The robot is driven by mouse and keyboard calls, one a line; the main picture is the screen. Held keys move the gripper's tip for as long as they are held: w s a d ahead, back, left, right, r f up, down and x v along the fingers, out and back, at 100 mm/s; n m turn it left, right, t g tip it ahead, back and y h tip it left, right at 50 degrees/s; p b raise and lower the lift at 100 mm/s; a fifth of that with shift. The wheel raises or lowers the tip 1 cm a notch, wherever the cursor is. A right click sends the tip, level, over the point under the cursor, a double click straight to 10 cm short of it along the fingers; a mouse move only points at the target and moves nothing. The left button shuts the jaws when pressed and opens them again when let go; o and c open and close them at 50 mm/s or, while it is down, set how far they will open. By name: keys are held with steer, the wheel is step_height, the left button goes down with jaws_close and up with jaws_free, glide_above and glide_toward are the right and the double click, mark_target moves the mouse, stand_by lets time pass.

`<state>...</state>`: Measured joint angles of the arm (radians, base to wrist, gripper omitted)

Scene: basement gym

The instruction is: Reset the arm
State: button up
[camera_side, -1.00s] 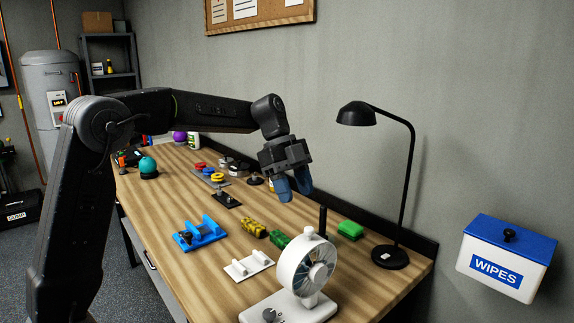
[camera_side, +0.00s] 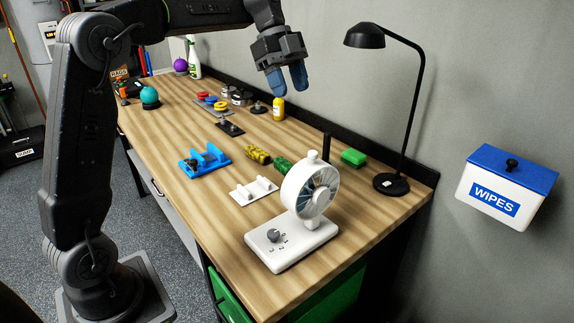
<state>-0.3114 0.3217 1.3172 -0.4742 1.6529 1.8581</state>
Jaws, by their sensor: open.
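My gripper (camera_side: 287,80) hangs above the far part of the wooden bench (camera_side: 190,222), near the wall. Its two blue fingertips point down and stand a little apart, with nothing between them. My arm reaches in from the left, its upper links partly cut off by the top edge of the view. A yellow bottle (camera_side: 278,109) shows just below the fingers in the picture.
A white fan (camera_side: 292,246) stands at the near end of the bench, with a black lamp (camera_side: 391,184) at right. A wipes box (camera_side: 505,192) hangs on the wall.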

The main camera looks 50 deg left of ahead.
steer(key=s+d+f+n+t+y, duration=0.2)
steer(key=s+f+n, duration=0.1)
steer(key=s+n, duration=0.3)
steer(key=s+d+f+n+t+y, duration=0.1)
steer(key=s+d+f+n, duration=0.1)
steer(key=s+n, duration=0.4)
steer(key=s+d+f+n+t+y, duration=0.2)
steer(key=s+f+n, duration=0.3)
steer(key=s, duration=0.7)
steer(key=shift+d+n+t+y, duration=0.2)
steer(key=shift+n+t+y, duration=0.1)
steer(key=shift+n, duration=0.1)
steer(key=shift+o, duration=0.4)
stand_by(0.6)
